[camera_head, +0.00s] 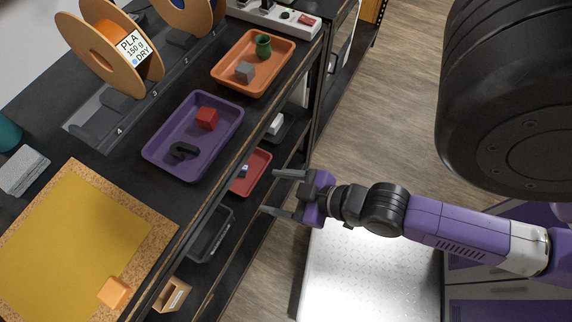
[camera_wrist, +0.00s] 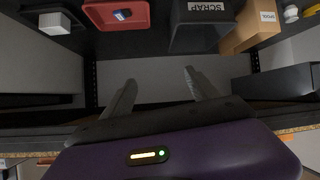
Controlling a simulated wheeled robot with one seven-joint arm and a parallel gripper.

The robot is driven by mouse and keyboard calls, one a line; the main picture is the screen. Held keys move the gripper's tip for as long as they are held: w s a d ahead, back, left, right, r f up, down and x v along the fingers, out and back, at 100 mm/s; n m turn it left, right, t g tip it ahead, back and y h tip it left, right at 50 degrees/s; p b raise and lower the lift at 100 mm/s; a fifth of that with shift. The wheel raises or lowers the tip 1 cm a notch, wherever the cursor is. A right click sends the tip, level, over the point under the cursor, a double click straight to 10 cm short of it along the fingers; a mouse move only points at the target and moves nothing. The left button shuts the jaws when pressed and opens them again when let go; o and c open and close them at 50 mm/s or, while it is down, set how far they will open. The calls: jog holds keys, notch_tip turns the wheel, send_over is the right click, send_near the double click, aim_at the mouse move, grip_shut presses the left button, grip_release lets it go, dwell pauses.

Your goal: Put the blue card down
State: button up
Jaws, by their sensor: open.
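My gripper (camera_head: 270,192) is open and empty, in front of the lower shelves at the right side of the workbench. Its two fingers also show in the wrist view (camera_wrist: 160,78), apart with nothing between them. A small blue and pale item (camera_wrist: 122,14), possibly the blue card, lies in a red tray (camera_wrist: 100,21) on a lower shelf. It also shows in the head view (camera_head: 245,170). It is too small to tell for sure. The gripper is apart from it, to the right in the head view.
On the bench stand a purple tray (camera_head: 155,153) with a red cube, an orange tray (camera_head: 222,72) with a grey block and green pot, and a cork-edged yellow mat (camera_head: 75,235). A dark SCRAP bin (camera_wrist: 195,38) and cardboard box (camera_wrist: 250,28) stand beside the red tray.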

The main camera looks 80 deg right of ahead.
jog(key=s+a+r+t+y, duration=0.2)
jog(key=a+r, duration=0.4)
jog(key=r, duration=0.5)
jog(key=shift+s+r+n+t, duration=0.3)
jog(key=shift+s+r+t, duration=0.1)
jog(key=shift+s+t, duration=0.3)
